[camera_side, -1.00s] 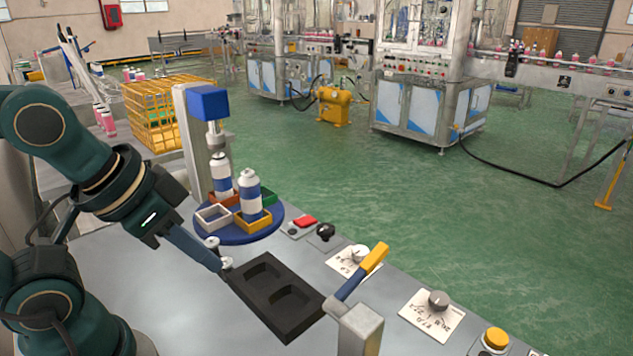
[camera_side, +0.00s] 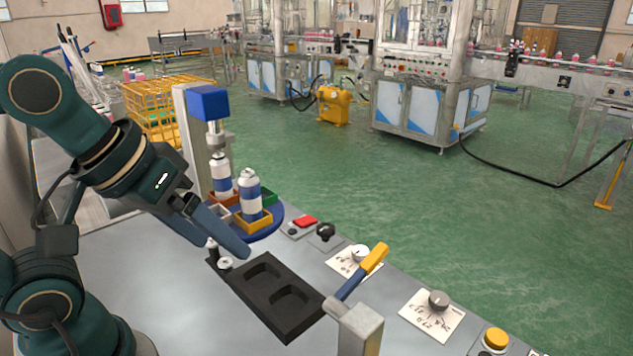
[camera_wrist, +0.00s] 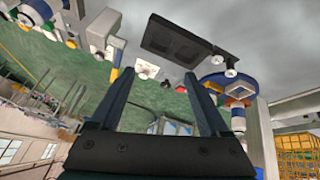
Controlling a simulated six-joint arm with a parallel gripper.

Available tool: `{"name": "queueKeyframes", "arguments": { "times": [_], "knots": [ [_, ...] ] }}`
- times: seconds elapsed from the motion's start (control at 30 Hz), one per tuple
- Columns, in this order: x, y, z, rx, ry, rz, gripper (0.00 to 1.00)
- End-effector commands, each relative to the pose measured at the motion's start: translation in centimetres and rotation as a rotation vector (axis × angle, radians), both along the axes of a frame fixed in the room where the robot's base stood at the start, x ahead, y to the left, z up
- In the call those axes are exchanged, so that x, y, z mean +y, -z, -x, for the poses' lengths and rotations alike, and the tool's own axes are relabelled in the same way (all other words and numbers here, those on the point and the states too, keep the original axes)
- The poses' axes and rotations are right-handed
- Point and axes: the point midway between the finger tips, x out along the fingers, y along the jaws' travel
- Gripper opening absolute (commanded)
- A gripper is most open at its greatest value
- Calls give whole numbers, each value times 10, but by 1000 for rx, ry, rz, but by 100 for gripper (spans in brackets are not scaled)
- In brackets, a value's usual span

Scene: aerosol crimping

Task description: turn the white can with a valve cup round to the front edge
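Two white cans with blue bands stand upright on the round blue turntable (camera_side: 268,233) in the side view. The front can (camera_side: 250,196) is in the yellow-orange nest (camera_side: 254,222); the other can (camera_side: 221,176) is in the red-brown nest, below the blue press head (camera_side: 208,103). I cannot tell which has a valve cup. My gripper (camera_side: 237,240) is open and empty, in front of the turntable's left side in the picture, and hides part of it and the pale nest. In the wrist view its fingers (camera_wrist: 150,76) are wide apart; the turntable (camera_wrist: 213,82) is to their right.
A black tray with two recesses (camera_side: 290,325) lies on the grey bench by my gripper, with small white-topped pieces (camera_side: 225,263) at its left end. A yellow-handled lever (camera_side: 373,259), a red button (camera_side: 305,222) and knobs line the right edge.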

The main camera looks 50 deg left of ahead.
Motion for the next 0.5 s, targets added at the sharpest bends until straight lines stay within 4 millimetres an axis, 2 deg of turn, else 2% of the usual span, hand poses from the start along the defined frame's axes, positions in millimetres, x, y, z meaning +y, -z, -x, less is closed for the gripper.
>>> {"name": "queueKeyframes", "arguments": {
  "times": [0.1,0.3,0.5],
  "knots": [
    [-4,-26,-22,2,-180,134,80],
    [-5,-56,-69,56,-495,354,80],
    [3,-68,-128,140,-817,559,80]
  ]
}}
